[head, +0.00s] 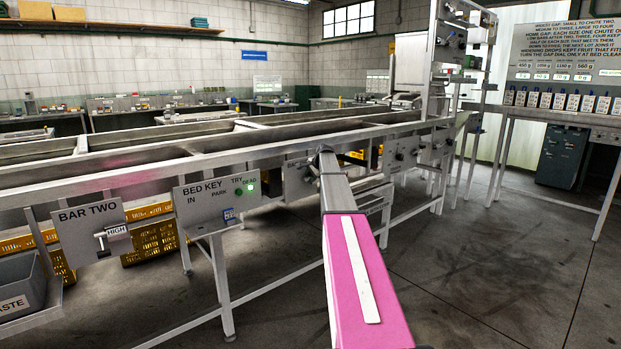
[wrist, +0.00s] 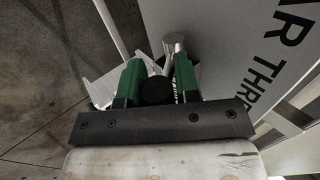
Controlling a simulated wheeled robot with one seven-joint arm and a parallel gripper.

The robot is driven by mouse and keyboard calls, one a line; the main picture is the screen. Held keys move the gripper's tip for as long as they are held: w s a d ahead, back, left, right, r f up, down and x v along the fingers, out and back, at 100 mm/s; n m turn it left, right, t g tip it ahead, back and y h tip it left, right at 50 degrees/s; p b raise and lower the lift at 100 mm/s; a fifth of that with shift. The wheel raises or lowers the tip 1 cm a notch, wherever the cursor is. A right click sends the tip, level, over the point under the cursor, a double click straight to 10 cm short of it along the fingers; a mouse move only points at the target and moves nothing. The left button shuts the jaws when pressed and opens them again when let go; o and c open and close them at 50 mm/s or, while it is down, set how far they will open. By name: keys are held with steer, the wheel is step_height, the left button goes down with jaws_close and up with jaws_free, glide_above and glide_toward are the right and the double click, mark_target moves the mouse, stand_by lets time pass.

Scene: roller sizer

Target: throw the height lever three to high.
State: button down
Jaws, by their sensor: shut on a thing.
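The bar three plate (head: 297,180) hangs on the machine's side rail in the head view, mostly hidden by my arm. Its grey face, with part of its black lettering, fills the right of the wrist view (wrist: 235,55). My gripper (wrist: 158,64) has its two green fingers at the plate, shut on the height lever three. A steel cylinder of the lever (wrist: 174,43) shows by the right fingertip. A black round part shows between the fingers. A white tag with dark lettering is partly hidden behind the fingers, so the lever's setting cannot be read.
The bar two plate (head: 90,230) at left has its own lever with a HIGH tag. The bed key plate (head: 217,200) stands between, with a lit green lamp. Yellow crates (head: 150,243) sit under the rail. Floor at the right is open.

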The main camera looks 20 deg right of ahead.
steer(key=shift+s+d+f, duration=0.1)
steer(key=shift+s+f, duration=0.25)
steer(key=shift+s, duration=0.05)
step_height(320, 180, down, 7)
steer(key=w+t+y, duration=0.1)
steer(key=t+y, duration=0.4)
steer(key=t, duration=0.9)
steer(key=shift+w+a, duration=0.15)
steer(key=shift+a, duration=0.05)
steer(key=shift+w+r, duration=0.15)
steer(key=c, duration=0.9)
jaws_free()
steer(key=shift+w+a, duration=0.1)
steer(key=shift+a, duration=0.05)
steer(key=shift+s+t, duration=0.25)
steer(key=shift+t, duration=0.05)
